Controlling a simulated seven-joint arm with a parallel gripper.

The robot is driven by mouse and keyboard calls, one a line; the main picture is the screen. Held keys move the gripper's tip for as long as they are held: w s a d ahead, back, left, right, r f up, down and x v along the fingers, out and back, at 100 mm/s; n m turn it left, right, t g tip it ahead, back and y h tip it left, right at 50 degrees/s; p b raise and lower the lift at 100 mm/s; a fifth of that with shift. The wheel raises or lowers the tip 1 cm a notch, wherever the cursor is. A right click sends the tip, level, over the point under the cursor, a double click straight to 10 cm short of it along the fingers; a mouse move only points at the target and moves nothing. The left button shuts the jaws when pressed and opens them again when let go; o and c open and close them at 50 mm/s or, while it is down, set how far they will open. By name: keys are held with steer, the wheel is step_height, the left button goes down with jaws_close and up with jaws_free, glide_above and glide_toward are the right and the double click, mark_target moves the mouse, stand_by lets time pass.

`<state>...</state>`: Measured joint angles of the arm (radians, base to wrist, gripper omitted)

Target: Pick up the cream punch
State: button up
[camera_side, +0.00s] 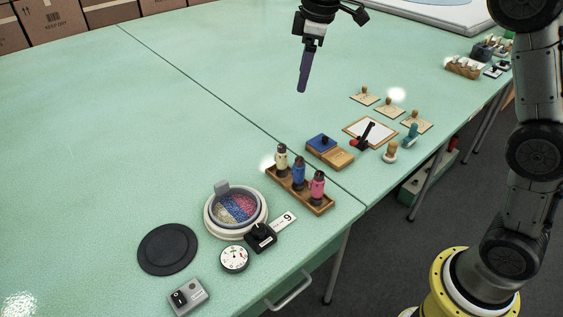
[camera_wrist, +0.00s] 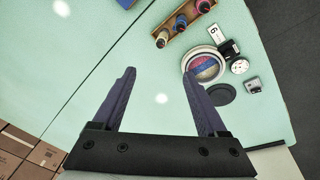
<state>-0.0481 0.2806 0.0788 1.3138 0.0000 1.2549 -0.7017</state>
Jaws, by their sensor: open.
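The cream punch (camera_side: 282,159) stands upright at the far left end of a wooden rack (camera_side: 321,209), beside a blue punch (camera_side: 298,171) and a pink punch (camera_side: 317,187). In the wrist view the cream punch (camera_wrist: 162,41) is at the lower end of the rack (camera_wrist: 158,34), above my fingertips in the picture. My gripper (camera_side: 302,88) hangs high over the table, clear of the rack. In the wrist view my gripper (camera_wrist: 158,76) has its two purple fingers wide apart with nothing between them.
A round tub of coloured bits (camera_side: 235,208) with a black scoop-like device (camera_side: 261,236), a dial (camera_side: 233,259), a dark disc (camera_side: 168,249) and a switch box (camera_side: 187,297) lie near the rack. The table's left is clear.

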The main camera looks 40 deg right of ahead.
steer(key=g, duration=0.2)
glide_above(281, 157)
steer(key=w+d, duration=0.1)
step_height(281, 157, down, 10)
step_height(281, 157, down, 12)
steer(key=shift+w+a+f, duration=0.1)
steer(key=shift+w, duration=0.05)
steer(key=shift+d+f, duration=0.2)
steer(key=shift+f, duration=2.55)
steer(key=shift+c, duration=0.2)
jaws_close()
